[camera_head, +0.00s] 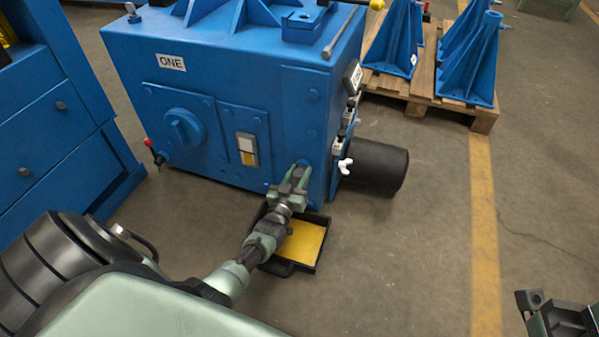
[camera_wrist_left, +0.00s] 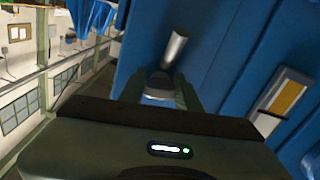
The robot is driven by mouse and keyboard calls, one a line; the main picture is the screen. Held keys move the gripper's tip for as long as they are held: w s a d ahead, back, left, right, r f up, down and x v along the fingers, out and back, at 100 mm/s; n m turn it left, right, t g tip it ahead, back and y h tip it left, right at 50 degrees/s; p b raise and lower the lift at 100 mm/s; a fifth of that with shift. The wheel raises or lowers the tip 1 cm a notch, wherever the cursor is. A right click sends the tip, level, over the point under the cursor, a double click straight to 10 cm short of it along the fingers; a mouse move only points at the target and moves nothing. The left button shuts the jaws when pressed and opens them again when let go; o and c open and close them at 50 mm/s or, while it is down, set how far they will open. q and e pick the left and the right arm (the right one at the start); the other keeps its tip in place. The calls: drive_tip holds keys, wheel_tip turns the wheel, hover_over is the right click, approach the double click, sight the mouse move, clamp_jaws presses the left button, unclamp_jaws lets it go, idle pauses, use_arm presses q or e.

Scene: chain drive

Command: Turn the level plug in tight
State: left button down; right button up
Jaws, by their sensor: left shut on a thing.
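My left gripper (camera_head: 296,178) is at the lower right of the front face of the blue housing (camera_head: 225,100) marked ONE. In the left wrist view its fingers (camera_wrist_left: 160,92) are shut on a grey metal plug (camera_wrist_left: 160,82), the level plug by its place. A bright metal rod (camera_wrist_left: 175,48) shows just beyond the fingertips. The fingers hide much of the plug, so I cannot tell how deep it sits. My right gripper (camera_head: 558,316) shows only in part at the lower right corner, away from the housing; its fingers are not clear.
A black tray (camera_head: 322,243) with yellow inside lies on the floor under my left gripper. A sight window (camera_head: 247,150) and a round knob (camera_head: 184,128) are on the housing front. A black cylinder (camera_head: 376,167) sticks out at right. Floor to the right is clear.

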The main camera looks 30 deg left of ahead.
use_arm(q)
drive_tip(key=shift+s+d+f+m, duration=0.1)
drive_tip(key=shift+f+m, duration=0.1)
drive_tip(key=shift+m, duration=0.6)
drive_tip(key=c, duration=1.4)
unclamp_jaws()
drive_tip(key=o, duration=0.4)
drive_tip(key=shift+r, duration=0.1)
